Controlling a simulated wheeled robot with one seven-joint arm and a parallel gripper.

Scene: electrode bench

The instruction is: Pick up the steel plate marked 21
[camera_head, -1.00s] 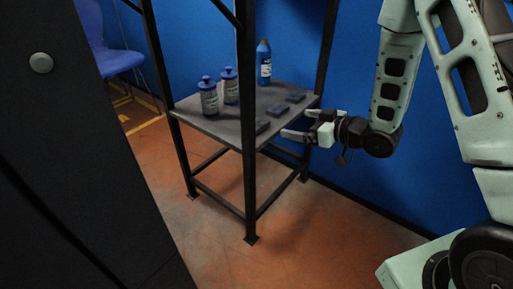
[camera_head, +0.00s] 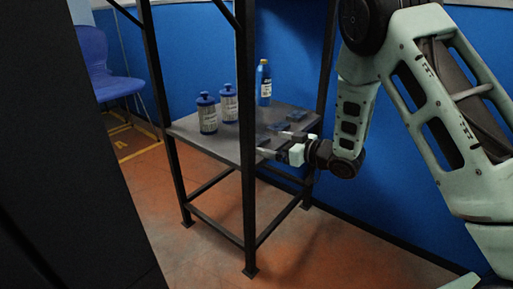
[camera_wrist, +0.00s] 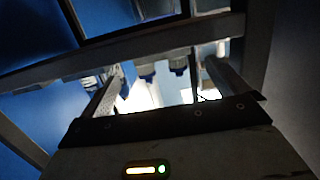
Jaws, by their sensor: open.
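Small dark flat plates lie in a row on the right side of the grey shelf top (camera_head: 205,140) in the head view: a far plate (camera_head: 298,115), a middle plate (camera_head: 280,126) and a near plate (camera_head: 262,139). No number is readable, so I cannot tell which is marked 21. My gripper (camera_head: 264,152) is open at the shelf's right edge, its fingers pointing left, close to the near plate. I cannot tell whether they touch anything. In the wrist view my gripper (camera_wrist: 160,88) shows both fingers apart with nothing clearly between them; the plates cannot be made out there.
Two grey bottles with blue caps, a left one (camera_head: 207,116) and a right one (camera_head: 229,104), and a blue bottle (camera_head: 264,84) stand on the shelf. A dark front post (camera_head: 248,190) rises just left of my gripper. A blue chair (camera_head: 105,70) stands behind.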

